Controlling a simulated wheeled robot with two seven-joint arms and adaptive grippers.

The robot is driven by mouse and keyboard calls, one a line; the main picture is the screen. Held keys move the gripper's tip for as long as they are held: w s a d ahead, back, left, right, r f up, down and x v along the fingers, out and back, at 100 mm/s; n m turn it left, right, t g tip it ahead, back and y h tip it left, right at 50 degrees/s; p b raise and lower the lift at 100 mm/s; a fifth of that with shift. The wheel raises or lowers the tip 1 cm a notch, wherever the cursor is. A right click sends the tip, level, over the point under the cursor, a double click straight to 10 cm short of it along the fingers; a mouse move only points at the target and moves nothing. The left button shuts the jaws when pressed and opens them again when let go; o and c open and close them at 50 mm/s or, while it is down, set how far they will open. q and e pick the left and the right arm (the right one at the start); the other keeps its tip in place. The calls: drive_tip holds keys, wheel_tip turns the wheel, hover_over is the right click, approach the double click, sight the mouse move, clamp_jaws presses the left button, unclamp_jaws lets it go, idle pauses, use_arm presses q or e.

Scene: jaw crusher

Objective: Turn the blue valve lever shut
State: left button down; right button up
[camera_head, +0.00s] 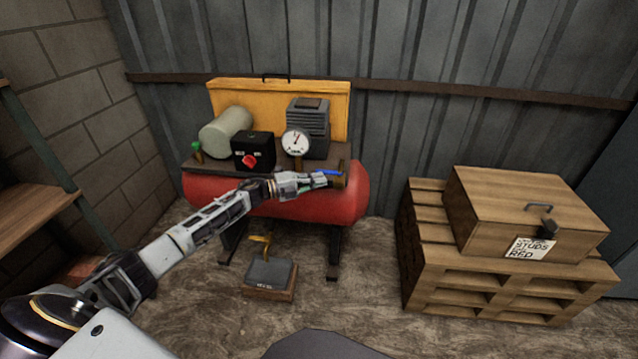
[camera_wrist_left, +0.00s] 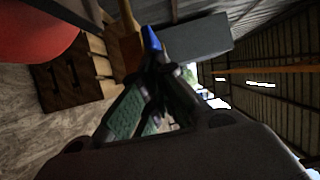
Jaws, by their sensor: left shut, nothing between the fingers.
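The blue valve lever (camera_head: 327,172) is a small blue bar at the right end of the red compressor tank (camera_head: 285,203), near a brass-coloured fitting (camera_head: 341,181). My left gripper (camera_head: 318,182) is shut and empty, right beside the lever. In the left wrist view the blue lever (camera_wrist_left: 151,40) shows just beyond the shut fingertips (camera_wrist_left: 158,62). I cannot tell whether they touch it. The gripper hides part of the lever and fitting in the head view. My right gripper is not in view.
A pressure gauge (camera_head: 296,142), a black box with a red knob (camera_head: 253,151) and a motor (camera_head: 312,120) stand on the compressor. A small block with a yellow handle (camera_head: 270,272) lies on the floor in front. A wooden crate (camera_head: 525,210) on pallets (camera_head: 430,270) stands right.

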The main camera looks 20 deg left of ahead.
use_arm(q)
drive_tip(key=shift+w+a, duration=0.15)
drive_tip(key=shift+a, duration=0.05)
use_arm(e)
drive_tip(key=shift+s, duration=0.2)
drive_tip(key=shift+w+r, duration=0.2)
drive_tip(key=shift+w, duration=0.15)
